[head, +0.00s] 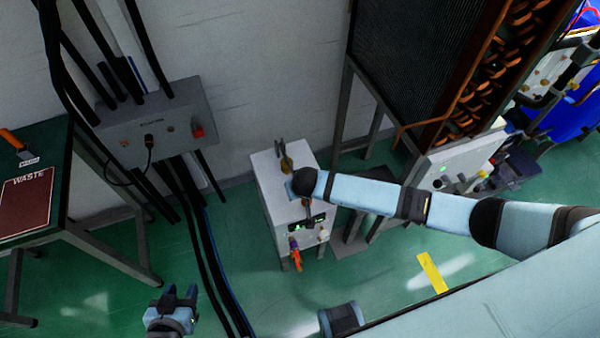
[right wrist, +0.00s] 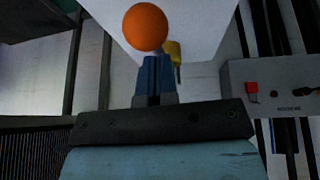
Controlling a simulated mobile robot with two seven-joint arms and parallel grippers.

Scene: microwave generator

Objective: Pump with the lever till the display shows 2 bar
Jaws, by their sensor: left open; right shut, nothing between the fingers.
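The white box (head: 268,190) stands on the green floor, with a small display (head: 318,219) lit green on its front; its digits are too small to read. An orange handle (head: 296,256) hangs at the box's front. In the right wrist view a round orange knob (right wrist: 145,27) appears just beyond my right gripper (right wrist: 154,72), which is shut and empty; I cannot tell whether they touch. My right arm hides most of that gripper in the head view. My left gripper (head: 178,298) is open and empty, low at the left, away from the box.
A brass-coloured fitting (head: 285,162) sits on top of the box. A grey control box (head: 160,122) with black cables is on the wall to the left. A green table (head: 50,190) stands at far left. A dark radiator-like unit (head: 415,70) stands behind right. Floor in front is mostly clear.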

